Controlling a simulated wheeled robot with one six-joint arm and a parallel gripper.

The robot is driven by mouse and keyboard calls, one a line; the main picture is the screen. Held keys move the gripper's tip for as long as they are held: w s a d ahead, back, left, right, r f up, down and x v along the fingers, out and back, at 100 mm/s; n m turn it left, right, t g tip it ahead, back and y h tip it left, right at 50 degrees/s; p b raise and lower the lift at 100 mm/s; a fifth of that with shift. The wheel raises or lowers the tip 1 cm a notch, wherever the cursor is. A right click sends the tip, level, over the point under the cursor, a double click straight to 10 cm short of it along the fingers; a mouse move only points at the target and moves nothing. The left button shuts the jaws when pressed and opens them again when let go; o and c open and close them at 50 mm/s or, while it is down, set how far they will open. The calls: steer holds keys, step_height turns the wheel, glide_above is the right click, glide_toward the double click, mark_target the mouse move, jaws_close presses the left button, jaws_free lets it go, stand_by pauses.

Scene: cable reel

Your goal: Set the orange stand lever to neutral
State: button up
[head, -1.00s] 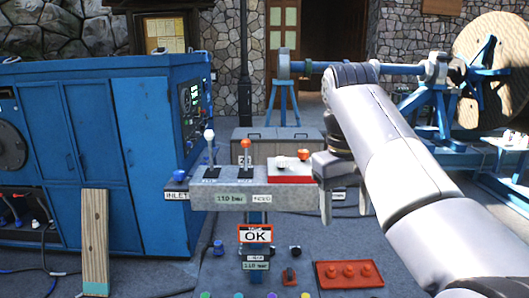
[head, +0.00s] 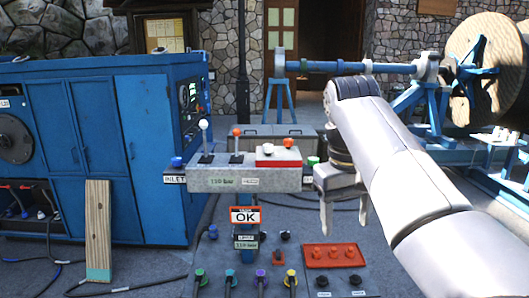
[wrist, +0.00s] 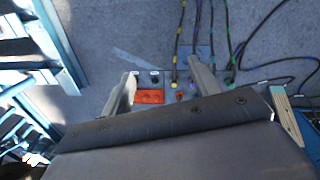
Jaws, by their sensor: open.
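The orange-knobbed lever (head: 237,141) stands on the grey control stand (head: 230,180), to the right of a white-knobbed lever (head: 205,136). Both rise close to upright; their exact setting is too small to tell. My gripper (head: 342,222) is to the right of the stand, pointing down, with its fingers apart and nothing between them. In the wrist view my gripper (wrist: 160,90) is also open, above the ground and a red tray; the orange lever is not in this view.
A red tray (head: 334,256) and several coloured cable plugs lie in front. A blue cabinet (head: 95,150) is at left, a wooden cable reel (head: 490,70) at right.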

steer(key=s+f+b, duration=0.3)
steer(key=s+f, duration=0.1)
steer(key=f, duration=0.7)
steer(key=s+f+m+t+b, duration=0.1)
steer(key=s+f, duration=0.3)
steer(key=f, duration=0.6)
steer(key=shift+s+d+f+y+b, duration=0.3)
steer(key=shift+s+f+b, duration=0.1)
steer(key=shift+b, duration=0.5)
